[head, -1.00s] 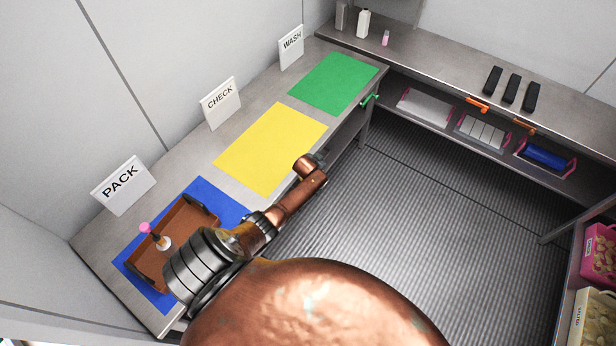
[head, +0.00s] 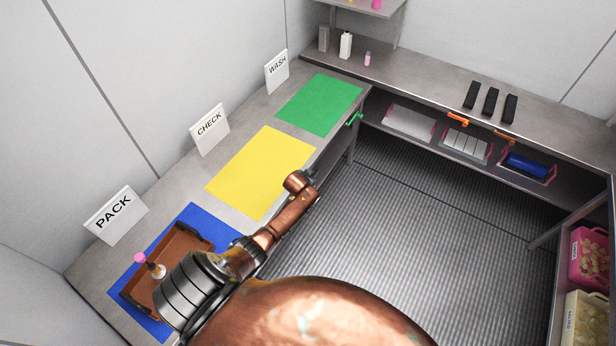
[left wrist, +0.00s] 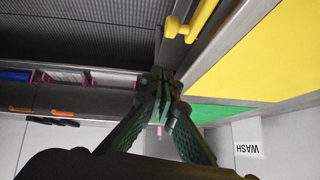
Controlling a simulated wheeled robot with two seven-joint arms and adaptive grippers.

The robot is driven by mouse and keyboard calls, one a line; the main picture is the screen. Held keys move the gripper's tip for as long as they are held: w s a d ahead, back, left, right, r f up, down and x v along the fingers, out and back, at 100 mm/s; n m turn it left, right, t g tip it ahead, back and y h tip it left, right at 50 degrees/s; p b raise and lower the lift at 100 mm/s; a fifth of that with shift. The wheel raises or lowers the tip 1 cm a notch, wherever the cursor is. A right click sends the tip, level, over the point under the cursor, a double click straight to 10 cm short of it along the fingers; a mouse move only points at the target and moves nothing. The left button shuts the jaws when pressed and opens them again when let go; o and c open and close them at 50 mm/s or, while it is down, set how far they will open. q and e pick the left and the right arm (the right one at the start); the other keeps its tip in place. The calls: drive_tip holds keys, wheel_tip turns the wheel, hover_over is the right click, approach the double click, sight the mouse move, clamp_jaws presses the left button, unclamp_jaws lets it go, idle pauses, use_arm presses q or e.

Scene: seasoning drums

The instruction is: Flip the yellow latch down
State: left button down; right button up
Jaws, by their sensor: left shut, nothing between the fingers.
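The yellow latch (left wrist: 196,20) shows in the left wrist view at the top, beside the grey edge of the counter. It cannot be made out in the head view. My left gripper (left wrist: 160,78) has its dark green fingers together and empty, below the latch in the picture and apart from it. In the head view my copper arm reaches over the counter's front edge, and the gripper's fingers cannot be made out there. My right gripper is in neither view.
The counter carries a yellow mat (head: 262,170), a green mat (head: 320,104) and a blue mat (head: 196,222) under a brown tray (head: 186,238). A green latch (head: 355,119) sticks out from the counter's front. Open floor lies between.

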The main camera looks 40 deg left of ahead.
use_arm(q)
drive_tip(key=v, duration=0.7)
drive_tip(key=shift+r, duration=0.5)
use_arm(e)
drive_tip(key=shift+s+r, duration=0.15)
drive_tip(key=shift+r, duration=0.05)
use_arm(q)
drive_tip(key=shift+w, duration=0.1)
